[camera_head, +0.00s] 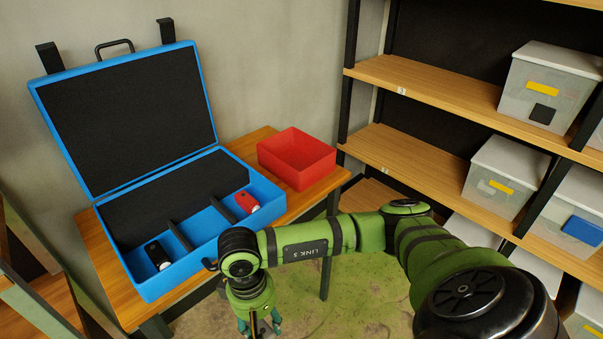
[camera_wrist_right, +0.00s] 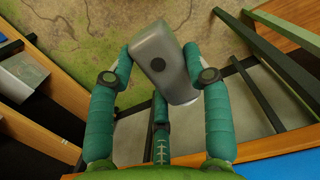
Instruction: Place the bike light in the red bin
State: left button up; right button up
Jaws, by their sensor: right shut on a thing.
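My right gripper (camera_wrist_right: 160,95), with teal fingers, is shut on a grey boxy object (camera_wrist_right: 158,52) with a dark round spot; it looks like a bike light. It is held tilted above the floor, clear of the table. In the head view my right gripper (camera_head: 261,325) points down at the bottom edge, in front of the table, and the held object is barely discernible there. The red bin (camera_head: 322,160) is empty and stands on the table right of the blue case. My left gripper is not in view.
An open blue case (camera_head: 160,291) lies on the wooden table (camera_head: 97,247). Its front compartments hold a black light (camera_head: 158,255) and a red light (camera_head: 247,202). A shelf (camera_head: 425,162) with several lidded grey boxes stands at the right.

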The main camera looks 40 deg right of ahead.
aim_at(296, 167)
jog(key=l+u, duration=0.15)
jog(key=l, duration=0.55)
jog(key=l+u, duration=0.1)
jog(key=l, duration=0.6)
jog(key=k+l+u, duration=0.15)
jog(key=l, duration=0.55)
